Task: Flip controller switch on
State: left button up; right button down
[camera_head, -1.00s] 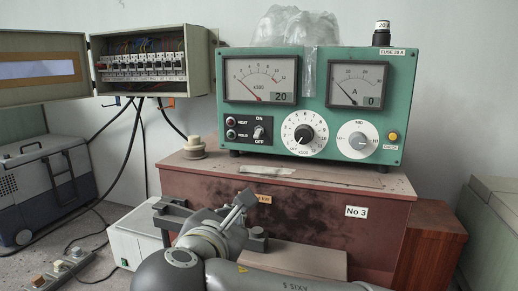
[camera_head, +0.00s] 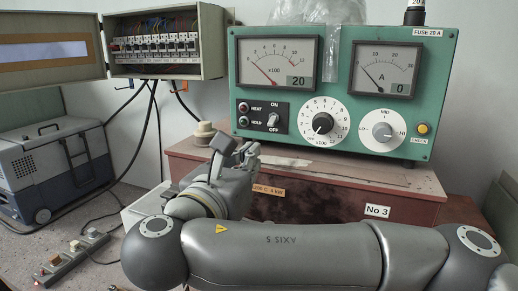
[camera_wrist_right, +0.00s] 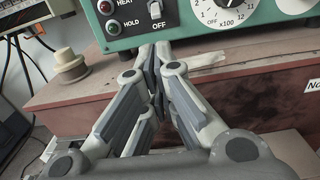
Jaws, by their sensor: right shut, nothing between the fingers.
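I cannot tell for sure which way the lever leans. My right gripper (camera_head: 236,146) is shut and empty, below and left of the switch. In the right wrist view the closed fingertips (camera_wrist_right: 155,55) point at the panel, just below the switch (camera_wrist_right: 156,12), with OFF lettering between them. My left gripper is not in view.
A cream round knob-like piece (camera_head: 204,133) stands on the box (camera_head: 410,180) left of the controller. An open breaker box (camera_head: 213,45) hangs at upper left. A grey case (camera_head: 40,180) and a power strip (camera_head: 75,255) lie at left, with loose cables.

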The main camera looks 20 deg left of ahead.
aim_at(275, 137)
jog(key=w+p, duration=0.1)
jog(key=w, duration=0.3)
jog(key=w+p, duration=0.2)
jog(key=w, duration=0.2)
jog(key=shift+w+d+r+p, duration=0.15)
jog(key=shift+w+d+p, duration=0.05)
jog(key=shift+p, duration=0.1)
jog(key=shift+w, duration=0.4)
jog(key=shift+d, duration=0.1)
